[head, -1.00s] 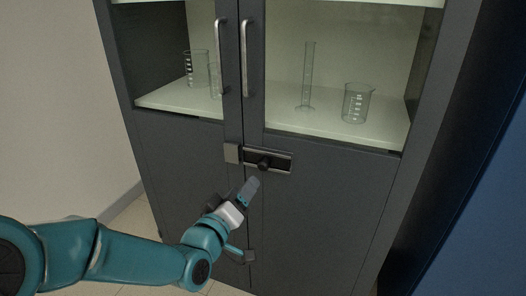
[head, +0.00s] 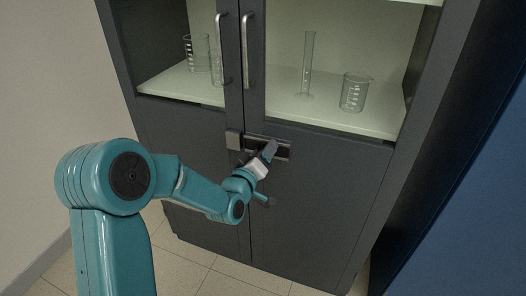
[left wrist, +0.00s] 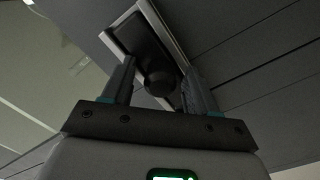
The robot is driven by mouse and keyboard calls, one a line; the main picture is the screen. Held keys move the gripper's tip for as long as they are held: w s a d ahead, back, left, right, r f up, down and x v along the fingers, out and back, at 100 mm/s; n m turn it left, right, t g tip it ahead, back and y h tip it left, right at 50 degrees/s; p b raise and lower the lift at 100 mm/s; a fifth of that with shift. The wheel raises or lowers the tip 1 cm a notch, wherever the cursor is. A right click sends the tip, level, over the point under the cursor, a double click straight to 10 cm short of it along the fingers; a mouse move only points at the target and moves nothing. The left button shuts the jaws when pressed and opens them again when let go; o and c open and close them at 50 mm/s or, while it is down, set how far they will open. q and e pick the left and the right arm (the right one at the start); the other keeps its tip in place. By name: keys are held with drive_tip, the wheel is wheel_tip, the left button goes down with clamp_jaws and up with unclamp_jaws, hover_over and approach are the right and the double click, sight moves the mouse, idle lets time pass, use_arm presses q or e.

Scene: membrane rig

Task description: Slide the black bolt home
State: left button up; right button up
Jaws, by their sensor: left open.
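The black bolt (left wrist: 148,45) lies in a silver-edged rail on the right cabinet door, with a round black knob (left wrist: 160,83) standing out from it. In the head view, the rail (head: 284,153) shows beside my left gripper, which hides the knob. A grey keeper block (head: 234,140) sits on the left door by the seam. My left gripper (head: 268,152) is open at the rail. In the left wrist view, its two fingers (left wrist: 158,68) stand on either side of the knob, with no clear grip on it. My right gripper is not in view.
The grey cabinet has two upright handles (head: 247,50) above the bolt. A glass beaker (head: 354,92) and a measuring cylinder (head: 308,65) stand on the shelf behind the right door's glass. A blue surface (head: 470,200) is at the right. Tiled floor lies in front.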

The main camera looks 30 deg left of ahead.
sight(252, 141)
use_arm(q)
clamp_jaws()
drive_tip(key=a+b, duration=0.1)
drive_tip(key=a, duration=0.1)
drive_tip(key=s+a+b, duration=0.1)
drive_tip(key=a, duration=0.1)
drive_tip(key=shift+a, duration=0.15)
drive_tip(key=shift+a+r, duration=0.1)
drive_tip(key=shift+a, duration=0.1)
drive_tip(key=shift+c, duration=0.8)
unclamp_jaws()
drive_tip(key=shift+a, duration=0.1)
drive_tip(key=shift+o, duration=0.8)
drive_tip(key=shift+s+a, duration=0.1)
